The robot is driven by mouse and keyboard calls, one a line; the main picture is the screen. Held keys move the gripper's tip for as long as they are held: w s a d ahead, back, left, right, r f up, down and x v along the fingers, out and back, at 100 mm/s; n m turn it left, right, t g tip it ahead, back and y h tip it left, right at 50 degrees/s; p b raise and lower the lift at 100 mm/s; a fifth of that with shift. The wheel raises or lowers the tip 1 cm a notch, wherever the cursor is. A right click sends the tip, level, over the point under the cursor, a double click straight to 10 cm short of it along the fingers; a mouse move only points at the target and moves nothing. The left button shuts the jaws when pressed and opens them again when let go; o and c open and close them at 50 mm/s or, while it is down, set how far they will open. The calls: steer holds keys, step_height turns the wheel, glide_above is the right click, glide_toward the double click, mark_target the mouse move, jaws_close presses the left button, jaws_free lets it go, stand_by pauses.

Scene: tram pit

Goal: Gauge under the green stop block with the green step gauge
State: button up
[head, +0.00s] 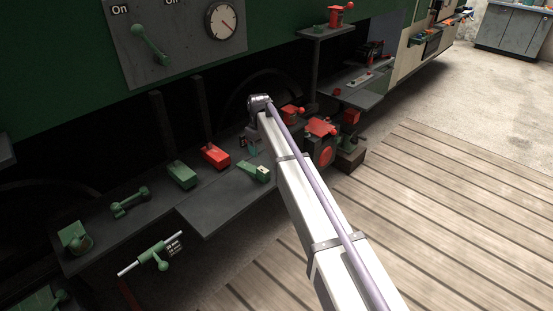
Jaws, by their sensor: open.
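A green block (182,174), which looks like the green stop block, sits on the dark shelf beside a similar red block (215,156). A small green piece with a pale end (257,171), which looks like the green step gauge, lies on the lower grey plate to the right. My gripper (250,147) appears small and dark below the end of my arm, a little above and behind the green piece in the picture. It is open and seems to hold nothing. My arm hides part of the area to its right. Any gap under the green block is too small to see.
A green handle (130,201) and a green fitting (75,238) are on the shelf's left. A green clamp on a rod (155,254) is below the front edge. Red valves (321,128) stand right of my arm. The plank floor (440,200) is clear.

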mark_target(261, 168)
steer(key=shift+n, duration=0.4)
steer(key=f+b, duration=0.5)
steer(key=shift+s+a+f+b, duration=0.2)
steer(key=shift+f+b, duration=0.1)
steer(key=shift+b, duration=0.05)
step_height(261, 168, down, 5)
steer(key=b, duration=0.5)
steer(key=shift+w+f, duration=0.1)
steer(key=shift+f, duration=0.1)
steer(key=shift+r, duration=0.2)
steer(key=c, duration=1)
